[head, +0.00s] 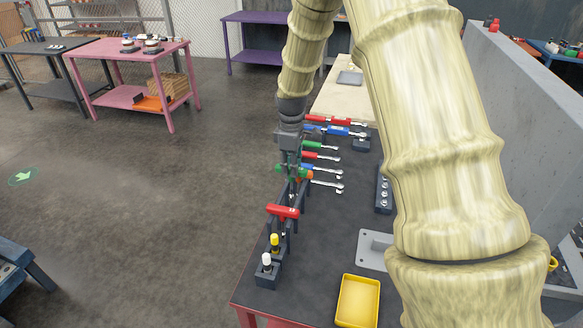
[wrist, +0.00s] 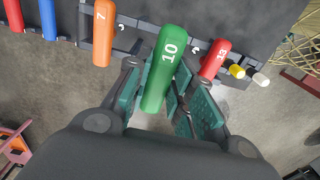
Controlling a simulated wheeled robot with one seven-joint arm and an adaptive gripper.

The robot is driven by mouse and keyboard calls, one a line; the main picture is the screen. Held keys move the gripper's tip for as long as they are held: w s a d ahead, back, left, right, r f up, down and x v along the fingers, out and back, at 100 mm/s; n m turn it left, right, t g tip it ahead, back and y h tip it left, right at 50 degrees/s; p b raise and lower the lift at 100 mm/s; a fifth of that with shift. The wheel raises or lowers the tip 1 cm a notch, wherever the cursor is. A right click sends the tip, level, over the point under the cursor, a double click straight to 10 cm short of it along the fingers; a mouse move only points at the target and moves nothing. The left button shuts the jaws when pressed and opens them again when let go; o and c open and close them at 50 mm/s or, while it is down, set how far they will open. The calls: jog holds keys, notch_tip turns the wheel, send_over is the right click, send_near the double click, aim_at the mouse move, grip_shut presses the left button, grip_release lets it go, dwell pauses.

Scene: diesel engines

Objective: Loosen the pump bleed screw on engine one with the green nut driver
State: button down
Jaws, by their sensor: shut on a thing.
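The green nut driver (wrist: 164,68), its handle marked 10, stands among the rack tools in the wrist view. My gripper (head: 291,166) reaches down over the table's left edge, and its teal-padded fingers are shut on the green handle. The handle's top faces the wrist camera, and its shaft is hidden below. An orange driver marked 7 (wrist: 103,35) is to its left and a red one marked 13 (wrist: 215,58) to its right, both apart from the fingers. I cannot make out engine one or its bleed screw in either view.
The dark table (head: 325,235) carries several wrenches with coloured handles, a red T-handle (head: 283,211), a yellow-topped tool (head: 275,242), a white-topped tool (head: 266,261), and a yellow tray (head: 358,301). A grey wall (head: 520,120) stands at right. Open floor lies left.

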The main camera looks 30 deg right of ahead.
jog(key=shift+r+p, duration=1.5)
jog(key=shift+r, duration=2.2)
